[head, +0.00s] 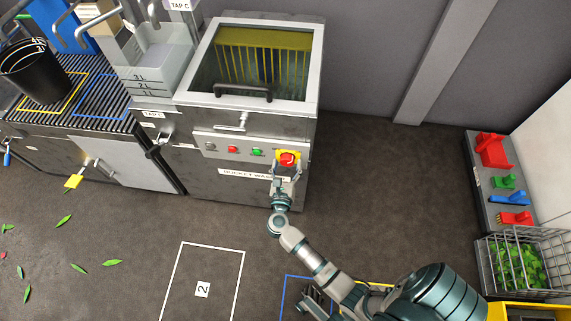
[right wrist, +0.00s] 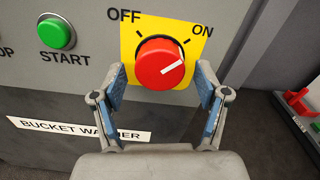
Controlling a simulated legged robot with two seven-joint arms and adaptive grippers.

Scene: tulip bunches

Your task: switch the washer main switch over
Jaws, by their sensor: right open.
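The washer main switch is a round red knob on a yellow plate on the washer front. It shows in the head view (head: 288,158) and the right wrist view (right wrist: 160,65). The plate reads OFF at upper left and ON at upper right. The knob's white pointer line points right and slightly up, on the ON side, a little below the ON mark. My right gripper (right wrist: 164,92) is open, with its two fingers below and to either side of the knob; contact cannot be told. It also shows in the head view (head: 287,170).
The bucket washer (head: 205,174) has a green START button (right wrist: 57,34) left of the switch and a handled glass lid (head: 252,60). A tool shelf (head: 480,190) and wire basket (head: 530,260) stand at the right. The floor between is clear.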

